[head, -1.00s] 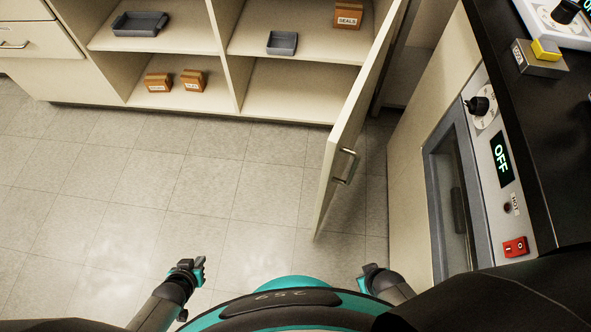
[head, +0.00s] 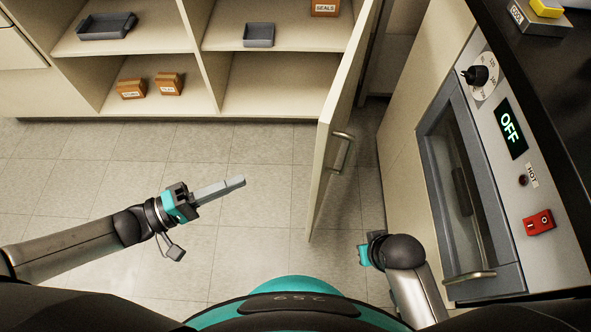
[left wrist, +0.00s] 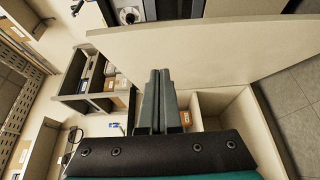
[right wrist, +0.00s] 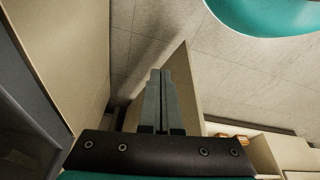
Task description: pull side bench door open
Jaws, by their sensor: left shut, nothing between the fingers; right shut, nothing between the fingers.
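The side bench door (head: 330,150) is a cream panel standing swung out from the open shelves. Its metal bar handle (head: 341,152) is on the face toward the oven. My left gripper (head: 242,181) is shut and empty, pointing right toward the door's inner side, apart from it. In the left wrist view the door (left wrist: 220,45) stretches beyond the shut fingers (left wrist: 160,72). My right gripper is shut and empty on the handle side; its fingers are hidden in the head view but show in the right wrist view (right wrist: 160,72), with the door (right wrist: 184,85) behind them.
The cream shelves (head: 275,85) hold grey trays (head: 106,25) and small orange boxes (head: 168,84). An oven (head: 465,180) with an OFF display stands close on the right, under a black worktop (head: 540,110). Tiled floor (head: 120,165) left of the door is clear.

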